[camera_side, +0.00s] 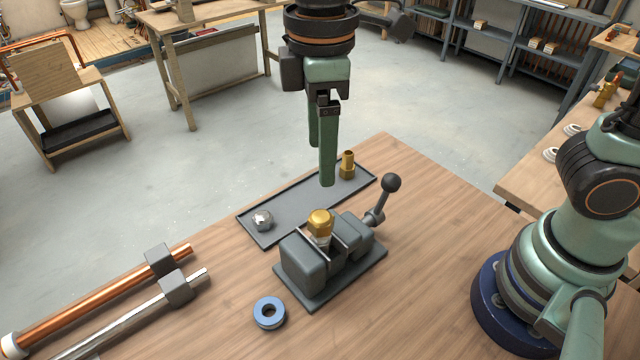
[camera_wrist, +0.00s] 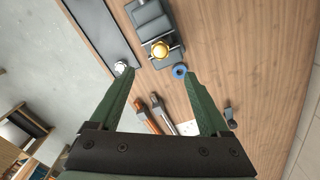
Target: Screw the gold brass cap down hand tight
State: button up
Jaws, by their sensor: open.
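The gold brass cap (camera_side: 320,221) sits on top of a fitting held upright between the jaws of a grey vise (camera_side: 309,265) on the wooden table. The cap (camera_wrist: 160,50) also shows in the wrist view, beyond my fingertips and roughly between them. My gripper (camera_side: 321,165) is above the table and higher than the cap, apart from it. Its green fingers are spread wide and empty in the wrist view (camera_wrist: 157,72). How far the cap is threaded on cannot be told.
A grey tray (camera_side: 290,213) behind the vise holds a silver nut (camera_side: 261,220) and a brass fitting (camera_side: 347,165). A blue tape roll (camera_side: 269,312) lies in front. The vise handle (camera_side: 384,198) sticks up at its right. Copper and steel pipes (camera_side: 110,292) lie at the left.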

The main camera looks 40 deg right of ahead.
aim_at(321, 216)
notch_tip(321, 216, down, 12)
jog(key=shift+f, duration=0.1)
dwell(0.5)
grip_shut()
jog(key=m, duration=0.8)
jog(key=shift+f, duration=0.1)
jog(key=m, duration=0.4)
jog(key=shift+m, duration=0.4)
jog(key=m, duration=0.5)
jog(key=shift+f, duration=0.15)
